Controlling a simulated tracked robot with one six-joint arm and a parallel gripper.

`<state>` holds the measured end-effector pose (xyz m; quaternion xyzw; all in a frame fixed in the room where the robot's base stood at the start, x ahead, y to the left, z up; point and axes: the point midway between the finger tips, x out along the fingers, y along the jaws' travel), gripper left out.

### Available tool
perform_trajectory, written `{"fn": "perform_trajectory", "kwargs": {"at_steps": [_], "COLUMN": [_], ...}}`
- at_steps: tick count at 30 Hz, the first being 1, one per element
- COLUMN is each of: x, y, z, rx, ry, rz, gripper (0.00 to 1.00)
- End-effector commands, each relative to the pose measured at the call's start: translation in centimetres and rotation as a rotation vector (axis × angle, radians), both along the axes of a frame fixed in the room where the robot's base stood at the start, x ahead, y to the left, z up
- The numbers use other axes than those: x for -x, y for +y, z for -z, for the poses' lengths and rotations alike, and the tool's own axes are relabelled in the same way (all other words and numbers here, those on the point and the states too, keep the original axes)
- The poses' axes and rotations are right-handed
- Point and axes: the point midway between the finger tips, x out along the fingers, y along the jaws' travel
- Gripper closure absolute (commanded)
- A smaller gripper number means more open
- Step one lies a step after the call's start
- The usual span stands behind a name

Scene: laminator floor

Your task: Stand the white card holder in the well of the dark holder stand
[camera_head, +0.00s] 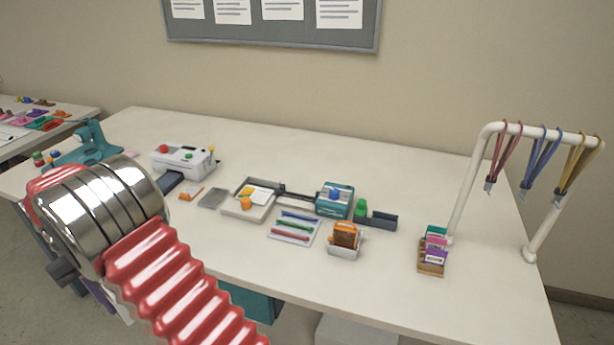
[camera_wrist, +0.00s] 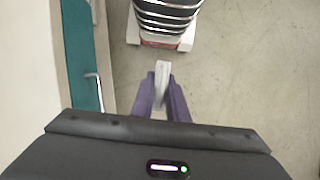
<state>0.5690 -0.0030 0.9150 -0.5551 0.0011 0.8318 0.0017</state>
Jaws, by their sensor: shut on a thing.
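In the wrist view my gripper (camera_wrist: 162,92) has its purple fingers shut on a thin, pale slab, seen nearly edge-on, which looks like the white card holder (camera_wrist: 162,75). It is held out over the grey floor, beside the table edge. In the head view my arm fills the left foreground and largely hides the gripper and what it holds. A dark, low block with an open top (camera_head: 380,220) lies on the table, right of the green-topped piece; it may be the dark holder stand, but I cannot tell for sure.
The long table (camera_head: 440,300) holds a white machine (camera_head: 183,160), a pale tray (camera_head: 247,210), a teal machine (camera_head: 334,200), an orange-brown stack in a white holder (camera_head: 345,238) and a wooden card rack (camera_head: 431,268). A lanyard rail (camera_head: 482,165) stands at right. The table's front right is clear.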

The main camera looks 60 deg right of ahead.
Motion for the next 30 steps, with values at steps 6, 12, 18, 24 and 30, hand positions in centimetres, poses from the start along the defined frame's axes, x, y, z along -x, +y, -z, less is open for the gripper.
{"fn": "perform_trajectory", "kwargs": {"at_steps": [6, 12, 18, 24, 30], "x": [0.0, -0.3, -0.4, 0.6, 2.8], "y": [0.0, -2.7, -9.7, -18.0, -26.0], "z": [0.0, -0.3, -1.0, -1.9, -2.8], "rx": [0.000, 0.000, 0.001, 0.001, 0.001], "ry": [0.000, -0.001, -0.001, -0.001, 0.000], "rz": [-0.002, -0.005, -0.020, -0.043, -0.066], "gripper": [1.00, 1.00, 1.00, 1.00, 1.00]}}
